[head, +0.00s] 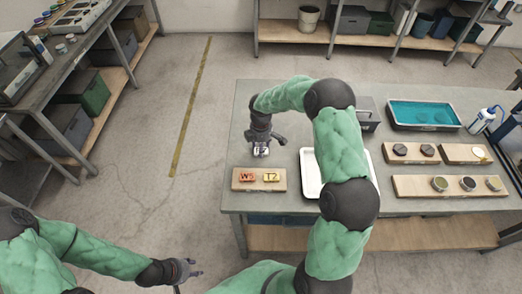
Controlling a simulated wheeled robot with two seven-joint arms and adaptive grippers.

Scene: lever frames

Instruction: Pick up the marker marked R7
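A white marker with dark lettering that looks like R7 (262,151) is on the grey table (240,208), just behind a small wooden board. My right gripper (265,139) is directly above and behind this marker. Its fingers look spread, one at the left and one reaching out to the right. I see no clear grip on the marker, and the contact is hard to see. An orange marker W5 (247,177) and a yellow marker T2 (271,177) sit on the wooden board (259,188). My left gripper (196,268) is open and empty, low over the floor, away from the table.
A white tray (311,181) lies right of the board, partly behind my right arm. Further right are wooden boards with dark pieces (450,192), a blue-green bin (424,114) and a bottle (483,121). A grey box (367,116) stands behind the arm.

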